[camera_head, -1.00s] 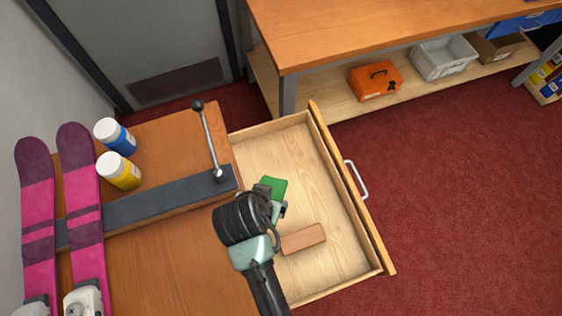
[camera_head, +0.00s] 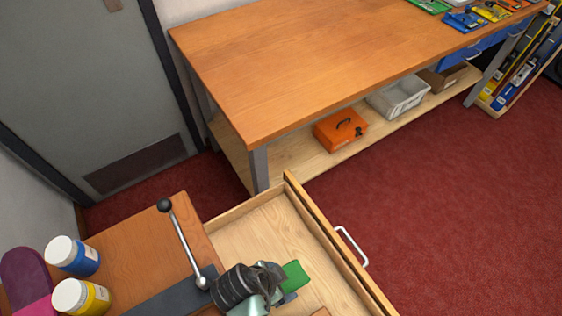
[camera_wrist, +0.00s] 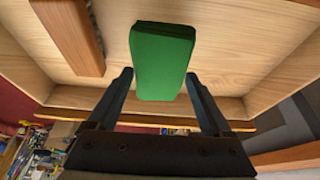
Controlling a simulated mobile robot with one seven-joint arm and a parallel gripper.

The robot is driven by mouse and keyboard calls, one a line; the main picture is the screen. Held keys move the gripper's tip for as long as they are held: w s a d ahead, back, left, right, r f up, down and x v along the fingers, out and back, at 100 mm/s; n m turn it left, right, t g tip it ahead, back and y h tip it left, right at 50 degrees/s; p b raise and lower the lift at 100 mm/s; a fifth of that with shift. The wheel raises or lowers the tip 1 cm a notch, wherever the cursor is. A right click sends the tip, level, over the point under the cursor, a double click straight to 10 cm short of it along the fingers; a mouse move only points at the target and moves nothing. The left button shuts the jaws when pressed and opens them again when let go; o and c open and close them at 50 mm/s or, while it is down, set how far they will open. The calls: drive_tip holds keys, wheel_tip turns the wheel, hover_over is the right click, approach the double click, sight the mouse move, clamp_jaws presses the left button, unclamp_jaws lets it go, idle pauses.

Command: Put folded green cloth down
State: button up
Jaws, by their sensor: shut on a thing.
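The folded green cloth (camera_head: 296,274) is a small bright green block shape over the open wooden drawer. My gripper (camera_head: 283,290) is shut on it, seen from above in the head view with the wrist hiding part of the cloth. In the wrist view the cloth (camera_wrist: 162,62) sits between the two dark fingertips (camera_wrist: 160,84), with the pale drawer floor beyond it. Whether the cloth touches the drawer floor is hard to tell. The drawer (camera_head: 262,232) has a white handle (camera_head: 352,246) on its front.
A wooden block (camera_wrist: 72,32) lies in the drawer beside the cloth. A metal lever (camera_head: 182,243) stands left of the drawer, near a blue jar (camera_head: 80,258) and a yellow jar (camera_head: 88,298). A workbench (camera_head: 320,55) stands behind; its lower shelf holds an orange case (camera_head: 340,130).

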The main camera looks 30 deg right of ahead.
drive_tip(key=shift+f, duration=1.8)
drive_tip(key=shift+f, duration=0.1)
drive_tip(key=shift+f+b, duration=0.5)
drive_tip(key=shift+b, duration=0.05)
